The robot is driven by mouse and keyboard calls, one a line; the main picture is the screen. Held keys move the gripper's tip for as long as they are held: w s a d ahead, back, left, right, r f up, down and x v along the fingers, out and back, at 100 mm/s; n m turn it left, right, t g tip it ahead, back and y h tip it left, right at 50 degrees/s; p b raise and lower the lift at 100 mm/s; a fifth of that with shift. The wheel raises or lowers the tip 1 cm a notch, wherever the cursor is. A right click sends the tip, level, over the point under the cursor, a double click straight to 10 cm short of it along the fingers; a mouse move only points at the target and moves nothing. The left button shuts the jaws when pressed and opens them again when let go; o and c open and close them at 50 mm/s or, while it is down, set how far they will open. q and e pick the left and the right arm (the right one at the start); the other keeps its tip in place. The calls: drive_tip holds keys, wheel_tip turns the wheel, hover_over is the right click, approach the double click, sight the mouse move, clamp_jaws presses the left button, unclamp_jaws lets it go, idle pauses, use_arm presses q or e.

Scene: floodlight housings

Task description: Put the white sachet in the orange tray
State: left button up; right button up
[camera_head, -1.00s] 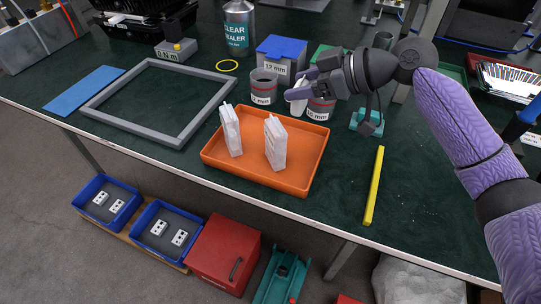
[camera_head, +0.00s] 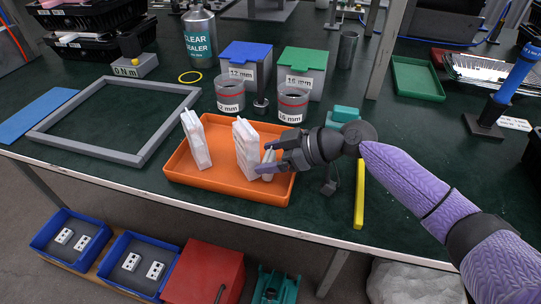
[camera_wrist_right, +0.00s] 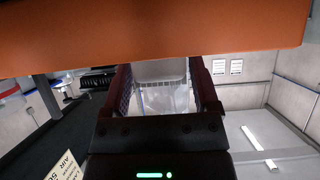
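My right gripper (camera_head: 268,158) is over the right part of the orange tray (camera_head: 228,192). Its fingers are shut on a white sachet (camera_head: 268,168), which is partly hidden by the fingers. In the right wrist view the pale sachet (camera_wrist_right: 162,75) fills the space between the two fingers (camera_wrist_right: 163,92), and the orange tray (camera_wrist_right: 150,28) crosses the top. I cannot tell whether the held sachet touches the tray floor. Two more white sachets stand in the tray, one at the left (camera_head: 197,142) and one just left of the gripper (camera_head: 246,148). My left gripper is not in view.
A grey frame (camera_head: 95,158) lies to the left. A yellow bar (camera_head: 360,195) lies to the right, near the table's front edge.

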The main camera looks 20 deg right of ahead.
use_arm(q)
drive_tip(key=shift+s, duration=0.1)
use_arm(e)
drive_tip(key=shift+o, duration=1.1)
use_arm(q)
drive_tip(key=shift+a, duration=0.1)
use_arm(e)
drive_tip(key=shift+r, duration=0.1)
use_arm(q)
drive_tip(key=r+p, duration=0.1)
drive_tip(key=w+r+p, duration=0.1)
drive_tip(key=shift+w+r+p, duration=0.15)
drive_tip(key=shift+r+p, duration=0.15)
drive_tip(key=shift+p, duration=0.1)
use_arm(e)
drive_tip(key=v, duration=1.2)
